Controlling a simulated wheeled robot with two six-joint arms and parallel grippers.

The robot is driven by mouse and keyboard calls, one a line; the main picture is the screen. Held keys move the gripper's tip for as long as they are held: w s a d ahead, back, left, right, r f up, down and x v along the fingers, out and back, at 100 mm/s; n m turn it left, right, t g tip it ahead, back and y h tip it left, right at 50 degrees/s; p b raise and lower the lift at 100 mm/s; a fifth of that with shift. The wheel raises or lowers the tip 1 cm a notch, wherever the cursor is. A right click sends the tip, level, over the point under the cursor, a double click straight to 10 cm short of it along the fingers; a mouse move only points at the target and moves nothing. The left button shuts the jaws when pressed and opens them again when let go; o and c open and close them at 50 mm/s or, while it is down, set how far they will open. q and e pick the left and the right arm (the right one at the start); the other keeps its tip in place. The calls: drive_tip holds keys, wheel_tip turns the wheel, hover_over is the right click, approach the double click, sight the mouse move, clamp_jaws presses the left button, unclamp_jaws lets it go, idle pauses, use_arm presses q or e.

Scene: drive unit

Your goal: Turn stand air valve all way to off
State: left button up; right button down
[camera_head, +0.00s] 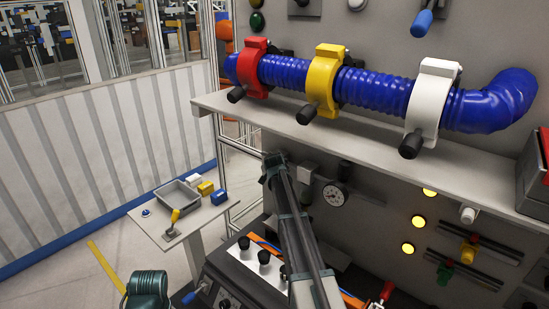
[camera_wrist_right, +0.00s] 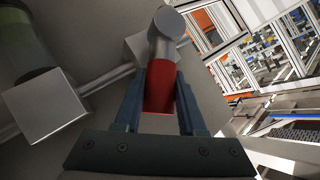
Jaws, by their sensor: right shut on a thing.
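The air valve shows in the right wrist view as a grey metal body (camera_wrist_right: 166,24) on a thin pipe, with a red handle (camera_wrist_right: 158,92). My right gripper (camera_wrist_right: 160,80) has its two dark fingers on either side of the red handle and is shut on it. In the head view my right arm reaches up from the bottom middle towards the panel below the shelf. The valve and its red handle cannot be made out there. My left gripper is not in view.
A grey block (camera_wrist_right: 45,106) sits on the same pipe. In the head view a round gauge (camera_head: 335,194) is right of my arm. Above it a shelf (camera_head: 374,146) carries a blue hose (camera_head: 385,90) in coloured clamps. A small table (camera_head: 195,222) with a tray stands left.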

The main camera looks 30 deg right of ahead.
drive_tip(key=w+r+g+p, duration=0.1)
drive_tip(key=p, duration=0.1)
drive_tip(key=w+n+g+p, duration=0.1)
drive_tip(key=p, duration=0.1)
drive_tip(key=shift+a+r+n+g+p, duration=0.3)
drive_tip(key=shift+a+r+g+p, duration=0.05)
drive_tip(key=shift+g, duration=0.05)
drive_tip(key=shift+w+a+n+g+h+p, duration=0.2)
drive_tip(key=shift+w+n+g+h+p, duration=0.35)
drive_tip(key=shift+g+p, duration=0.3)
drive_tip(key=shift+w+a+f+n+g+p, duration=0.1)
drive_tip(key=shift+w+a+n+g+p, duration=0.25)
drive_tip(key=shift+g, duration=0.4)
drive_tip(key=shift+w+d+h, duration=0.1)
drive_tip(key=shift+h, duration=0.15)
drive_tip(key=shift+c, duration=2.4)
unclamp_jaws()
